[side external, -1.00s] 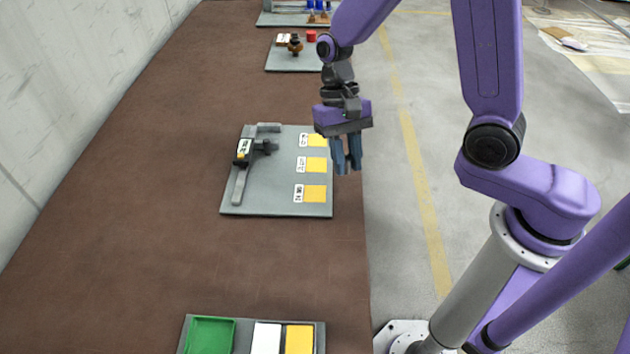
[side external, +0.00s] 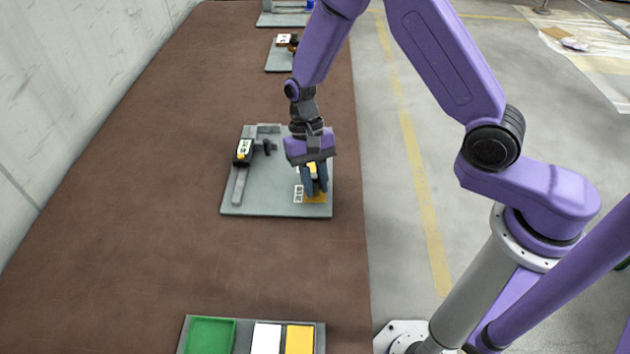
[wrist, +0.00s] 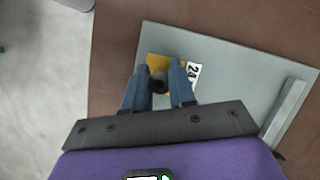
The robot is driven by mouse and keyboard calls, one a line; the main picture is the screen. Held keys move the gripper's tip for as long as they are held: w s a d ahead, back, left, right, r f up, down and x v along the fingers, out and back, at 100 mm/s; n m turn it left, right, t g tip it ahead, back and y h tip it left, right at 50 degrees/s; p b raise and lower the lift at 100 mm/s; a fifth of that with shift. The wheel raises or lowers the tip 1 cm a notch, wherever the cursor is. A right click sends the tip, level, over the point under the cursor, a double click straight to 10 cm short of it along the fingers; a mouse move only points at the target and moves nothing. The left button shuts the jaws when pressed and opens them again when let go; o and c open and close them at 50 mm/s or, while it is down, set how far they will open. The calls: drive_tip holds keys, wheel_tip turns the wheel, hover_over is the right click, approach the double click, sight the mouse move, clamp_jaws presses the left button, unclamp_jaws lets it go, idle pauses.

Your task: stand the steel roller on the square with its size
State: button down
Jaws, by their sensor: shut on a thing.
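In the wrist view my gripper (wrist: 160,84) is shut on the steel roller (wrist: 158,87), a small dark grey cylinder partly hidden between the blue fingers. Beneath it is a yellow square (wrist: 153,61) with a white label (wrist: 193,72) that seems to start with 24. In the side external view my gripper (side external: 316,192) is low over the nearest yellow square (side external: 315,198) on the grey board (side external: 262,192). I cannot tell whether the roller touches the square. The fingers and hand mostly cover the other squares.
A black caliper (side external: 243,152) with a grey bar lies on the left of the board. A tray with a green bin (side external: 210,334), a white panel (side external: 266,338) and a yellow panel (side external: 299,339) is at the front. Brown table (side external: 150,230) is clear left of the board.

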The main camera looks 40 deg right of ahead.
drive_tip(key=shift+f, duration=0.25)
drive_tip(key=c, duration=0.9)
unclamp_jaws()
drive_tip(key=shift+c, duration=0.2)
drive_tip(key=v, duration=1.2)
drive_tip(key=s+d+r+n+t, duration=0.1)
drive_tip(key=s+d+r+n, duration=0.1)
drive_tip(key=s+n, duration=0.3)
drive_tip(key=s+d+r+n+t+h, duration=0.1)
drive_tip(key=s+d+n, duration=0.3)
drive_tip(key=s, duration=0.9)
drive_tip(key=s+d+r+n+t, duration=0.2)
drive_tip(key=s+d+r+n, duration=0.1)
drive_tip(key=s+n, duration=0.5)
drive_tip(key=shift+s+r, duration=0.2)
drive_tip(key=shift+s, duration=0.2)
